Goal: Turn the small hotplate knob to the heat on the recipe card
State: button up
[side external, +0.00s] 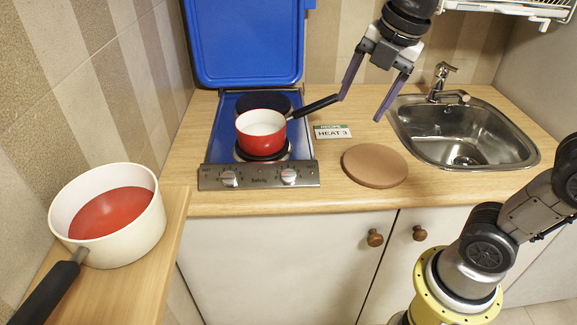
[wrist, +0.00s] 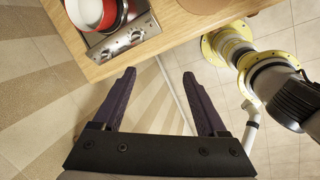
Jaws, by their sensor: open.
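The hob's steel front panel (side external: 259,178) carries two knobs, a left knob (side external: 229,178) and a right knob (side external: 289,175). Their settings are too small to read, and I cannot tell which serves the small hotplate. Both knobs also show in the wrist view (wrist: 106,54) (wrist: 137,36). The recipe card (side external: 332,132) reads "HEAT 3" and lies on the counter right of the hob. My gripper (side external: 360,109) is open and empty, above and to the right of the hob, away from the knobs. In the wrist view my gripper (wrist: 159,73) shows both dark fingers apart.
A red pot (side external: 261,132) stands on the front hotplate; its black handle overlaps my left finger in the picture. The blue lid (side external: 248,40) is raised. A round brown board (side external: 375,165), a sink (side external: 465,133) and a cream pan (side external: 110,215) are nearby.

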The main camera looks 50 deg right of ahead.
jog(key=w+a+f+n+g, duration=0.1)
jog(key=w+f+n+g, duration=0.1)
jog(key=w+n, duration=0.55)
jog(key=m+g, duration=0.1)
jog(key=g, duration=0.1)
send_over(288, 171)
notch_tip(288, 171, down, 7)
notch_tip(288, 171, down, 13)
jog(key=shift+d+r, duration=0.1)
grip_shut()
